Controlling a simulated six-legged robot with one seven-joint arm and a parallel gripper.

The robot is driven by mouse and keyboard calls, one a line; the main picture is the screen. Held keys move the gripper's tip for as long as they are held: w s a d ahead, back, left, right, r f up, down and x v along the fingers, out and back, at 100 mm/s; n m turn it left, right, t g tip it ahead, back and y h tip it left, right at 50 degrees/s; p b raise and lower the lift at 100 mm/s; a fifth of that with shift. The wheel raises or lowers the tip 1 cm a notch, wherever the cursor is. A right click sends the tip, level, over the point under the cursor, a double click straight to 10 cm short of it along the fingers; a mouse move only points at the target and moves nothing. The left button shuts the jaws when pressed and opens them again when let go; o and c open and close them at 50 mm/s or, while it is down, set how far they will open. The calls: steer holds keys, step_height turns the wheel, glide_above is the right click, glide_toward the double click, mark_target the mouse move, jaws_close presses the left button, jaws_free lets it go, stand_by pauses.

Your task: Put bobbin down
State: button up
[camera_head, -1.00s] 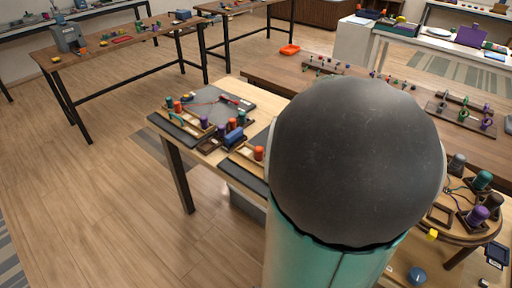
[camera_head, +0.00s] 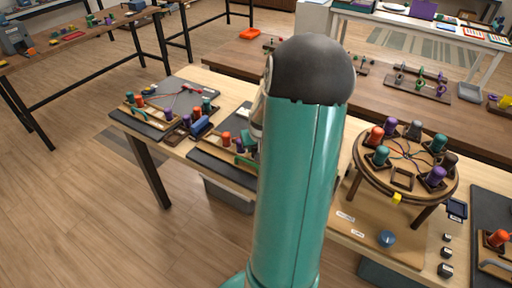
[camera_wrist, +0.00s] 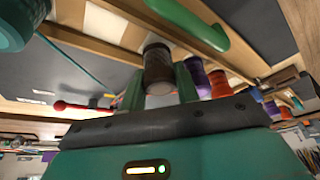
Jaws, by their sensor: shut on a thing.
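My gripper (camera_wrist: 159,82) shows in the wrist view, its two green fingers on either side of a dark brown bobbin (camera_wrist: 158,66). It is shut on this bobbin, whose pale end faces the camera. Behind the bobbin are the wooden rails of a tray (camera_wrist: 100,47) with a green handle (camera_wrist: 190,24). Purple (camera_wrist: 196,76) and orange (camera_wrist: 220,84) bobbins stand to the right of the held one. I cannot tell whether the held bobbin touches the tray. In the head view my arm hides the gripper and the held bobbin.
In the head view a round braiding stand (camera_head: 362,177) at the right carries several bobbins and an empty square holder (camera_head: 402,179) at its front. Trays with bobbins lie on the table at the left. A teal bobbin (camera_wrist: 18,22) is close at the wrist view's upper left.

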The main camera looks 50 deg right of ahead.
steer(key=shift+f, duration=0.25)
steer(key=shift+f, duration=0.25)
steer(key=o, duration=1)
